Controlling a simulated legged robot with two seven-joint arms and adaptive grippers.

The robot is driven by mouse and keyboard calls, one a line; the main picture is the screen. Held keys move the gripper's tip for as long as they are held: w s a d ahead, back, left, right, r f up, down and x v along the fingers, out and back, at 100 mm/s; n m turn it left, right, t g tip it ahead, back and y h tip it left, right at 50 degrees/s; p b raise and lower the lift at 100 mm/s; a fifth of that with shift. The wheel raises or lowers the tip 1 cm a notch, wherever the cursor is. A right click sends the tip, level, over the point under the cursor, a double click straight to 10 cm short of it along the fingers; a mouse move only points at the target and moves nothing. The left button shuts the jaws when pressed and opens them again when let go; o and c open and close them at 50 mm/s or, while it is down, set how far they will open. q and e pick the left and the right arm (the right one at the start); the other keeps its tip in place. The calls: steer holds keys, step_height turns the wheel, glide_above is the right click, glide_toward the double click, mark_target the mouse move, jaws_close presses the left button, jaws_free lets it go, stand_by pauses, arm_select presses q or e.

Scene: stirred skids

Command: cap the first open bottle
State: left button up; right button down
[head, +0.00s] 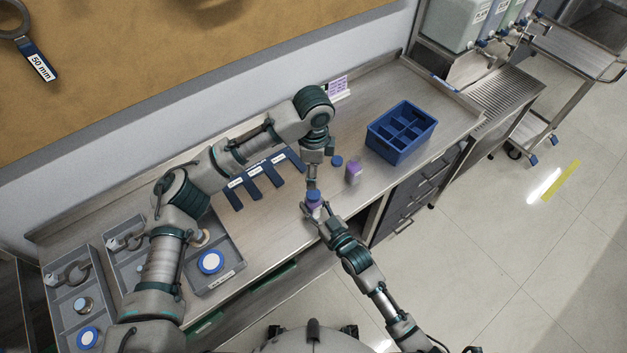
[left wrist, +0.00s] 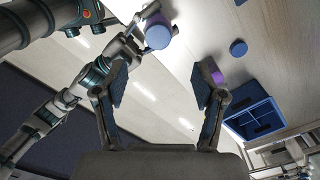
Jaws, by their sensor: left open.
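A small bottle with a blue cap on top (head: 314,196) is held in my right gripper (head: 314,211). It also shows near the top of the left wrist view (left wrist: 158,36), the right fingers at its side. My left gripper (head: 312,184) is just above the cap in the head view. Its fingers stand wide apart and empty in the left wrist view (left wrist: 162,75). A loose blue cap (head: 337,161) lies on the bench, also in the left wrist view (left wrist: 238,47). A purple bottle (head: 353,173) stands nearby; a finger partly hides it in the left wrist view (left wrist: 219,77).
A blue divided crate (head: 399,151) stands to the right on the bench (head: 385,92). Grey trays (head: 234,270) with lids and tools are at the left, near dark labelled strips (head: 272,175). The bench's front edge runs close below the held bottle.

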arm_select(q)
step_height(320, 180, up, 2)
steer(key=shift+r, duration=0.1)
arm_select(e)
steer(key=shift+c, duration=2.4)
jaws_free()
steer(key=v, duration=1.2)
steer(key=shift+w+d+f, duration=0.1)
